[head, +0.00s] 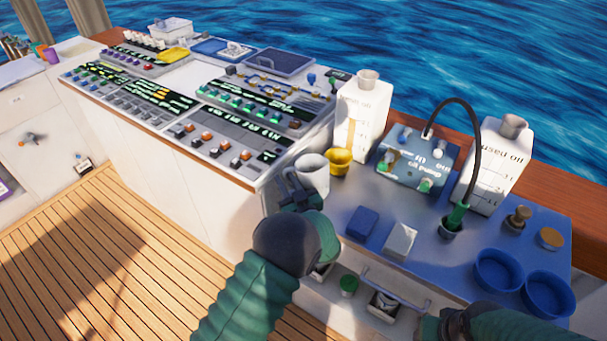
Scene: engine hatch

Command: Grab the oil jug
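A white jug (314,173) stands upright on the blue counter top, near its left edge, with its handle toward the left. My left gripper (296,192) is at the handle side of this jug, its grey fingers right next to the handle. Whether they close on it cannot be made out. Two white containers with grey caps and printed text stand further back: one at the back left (362,118) and one at the right (492,168). My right gripper (428,326) is low at the bottom edge, in front of the counter, partly cut off.
A yellow cup (339,161) stands just behind the jug. A blue-grey pump box (416,158) has a black hose to a green nozzle (452,220). Blue and white blocks (361,223) lie in front. Two blue bowls (497,270) are at right. A control console (190,95) is left.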

